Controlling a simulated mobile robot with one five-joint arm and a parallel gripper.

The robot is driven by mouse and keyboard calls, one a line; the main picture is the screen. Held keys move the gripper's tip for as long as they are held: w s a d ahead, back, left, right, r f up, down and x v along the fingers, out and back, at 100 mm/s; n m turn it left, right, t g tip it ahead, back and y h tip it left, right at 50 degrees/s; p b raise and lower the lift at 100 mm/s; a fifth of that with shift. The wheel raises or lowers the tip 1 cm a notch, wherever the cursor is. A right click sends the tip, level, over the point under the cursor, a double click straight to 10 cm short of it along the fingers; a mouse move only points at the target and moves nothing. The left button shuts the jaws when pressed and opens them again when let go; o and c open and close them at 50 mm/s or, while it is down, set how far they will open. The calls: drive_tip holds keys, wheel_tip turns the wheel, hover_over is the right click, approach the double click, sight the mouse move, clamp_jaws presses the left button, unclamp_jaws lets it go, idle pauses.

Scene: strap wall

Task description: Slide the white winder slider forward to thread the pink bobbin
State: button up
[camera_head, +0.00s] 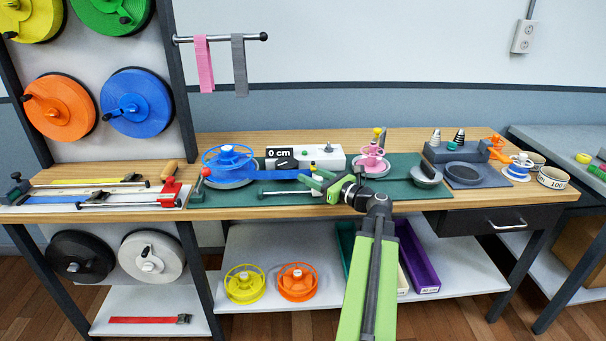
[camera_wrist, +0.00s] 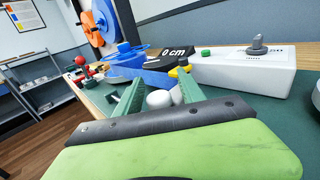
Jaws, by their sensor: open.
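The pink bobbin (camera_head: 371,158) stands on the green mat, right of the white box, in the head view. My green gripper (camera_head: 322,183) is over the mat in front of the white box and left of the bobbin. In the wrist view my gripper (camera_wrist: 160,86) is open, with a white rounded knob (camera_wrist: 160,98) between its fingers. The knob looks like the winder slider, but its base is hidden. I cannot tell whether the fingers touch it.
The white box (camera_head: 322,152) with a 0 cm display (camera_head: 279,153) stands behind my gripper. A blue reel (camera_head: 230,160) with blue strap lies to the left. A grey round-topped part (camera_head: 426,175) is to the right. The green mat (camera_head: 400,189) is partly free at its front.

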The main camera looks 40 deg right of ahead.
drive_tip(key=shift+w+a, duration=0.1)
drive_tip(key=shift+w, duration=0.1)
clamp_jaws()
idle(1.3)
